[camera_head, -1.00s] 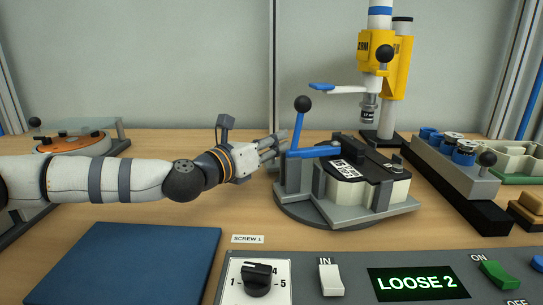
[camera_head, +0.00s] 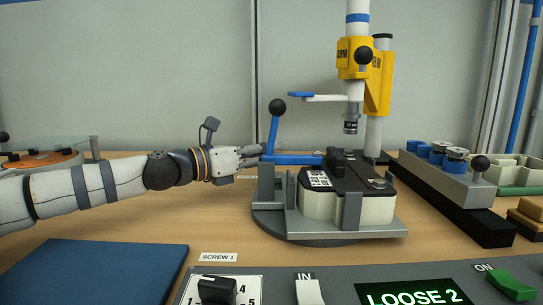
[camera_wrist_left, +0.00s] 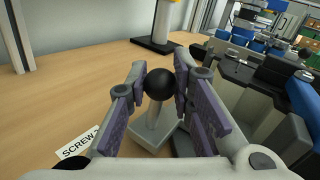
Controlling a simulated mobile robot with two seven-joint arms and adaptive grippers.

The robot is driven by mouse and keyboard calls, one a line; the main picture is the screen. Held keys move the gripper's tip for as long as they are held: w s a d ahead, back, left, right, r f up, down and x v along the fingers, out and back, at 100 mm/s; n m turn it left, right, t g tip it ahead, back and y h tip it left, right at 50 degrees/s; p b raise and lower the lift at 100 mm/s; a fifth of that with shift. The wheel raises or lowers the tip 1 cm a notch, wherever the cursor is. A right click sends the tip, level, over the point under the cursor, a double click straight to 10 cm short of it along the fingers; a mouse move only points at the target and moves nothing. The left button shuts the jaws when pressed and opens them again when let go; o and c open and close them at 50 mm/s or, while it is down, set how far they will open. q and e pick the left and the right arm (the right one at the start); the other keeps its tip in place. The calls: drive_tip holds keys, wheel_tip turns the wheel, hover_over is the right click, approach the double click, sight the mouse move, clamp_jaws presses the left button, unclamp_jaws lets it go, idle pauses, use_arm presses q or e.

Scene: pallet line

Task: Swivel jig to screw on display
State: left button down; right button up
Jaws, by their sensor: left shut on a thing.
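The jig (camera_head: 262,222) is a grey swivel fixture on a round base, holding a cream and black pack (camera_head: 320,205). A blue clamp lever (camera_head: 274,130) with a black ball stands on its left side, above a blue bar. My left gripper (camera_head: 255,156) is at the jig's left side, beside the blue bar. In the left wrist view its fingers (camera_wrist_left: 160,88) are shut on a black ball knob (camera_wrist_left: 160,84) atop a short grey post. In the head view that knob is hidden. The display (camera_head: 415,297) reads LOOSE 2. My right gripper is out of view.
A yellow screwdriver stand (camera_head: 378,85) rises behind the jig. A grey and black rail block (camera_head: 450,190) with blue parts is at the right. A SCREW 1 label (camera_head: 218,257) lies in front, near the control panel with its dial (camera_head: 217,288). A blue mat (camera_head: 95,268) lies front left.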

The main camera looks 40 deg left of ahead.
use_arm(q)
drive_tip(key=shift+r, duration=0.1)
idle(0.3)
drive_tip(key=c, duration=1.7)
unclamp_jaws()
drive_tip(key=o, duration=0.3)
drive_tip(key=shift+w, duration=0.15)
drive_tip(key=shift+o, duration=0.2)
wheel_tip(320, 180, up, 10)
drive_tip(key=shift+f, duration=0.1)
